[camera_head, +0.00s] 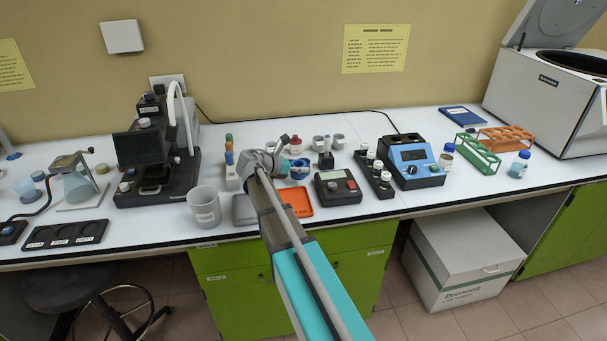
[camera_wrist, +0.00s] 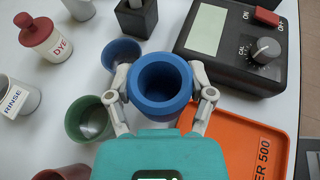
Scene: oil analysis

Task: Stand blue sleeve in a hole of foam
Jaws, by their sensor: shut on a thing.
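The blue sleeve (camera_wrist: 160,110) is a thick-walled ring with an open top in the wrist view. My gripper (camera_wrist: 160,97) is shut on it, with one grey finger on each side, and I look down into its bore. In the head view my gripper (camera_head: 281,161) is over the middle of the bench, behind the orange tray. No foam with clear holes can be made out. A pale block (camera_head: 233,180) with upright coloured pieces stands just left of my gripper, and I cannot tell whether it is the foam.
An orange tray (camera_wrist: 240,133) lies right of the sleeve in the wrist view. A black knobbed instrument (camera_wrist: 232,42) stands beyond it. A blue cup (camera_wrist: 119,50), a green cup (camera_wrist: 87,118) and a red-topped dye bottle (camera_wrist: 50,45) crowd the left. A grey beaker (camera_head: 204,207) stands near the front edge.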

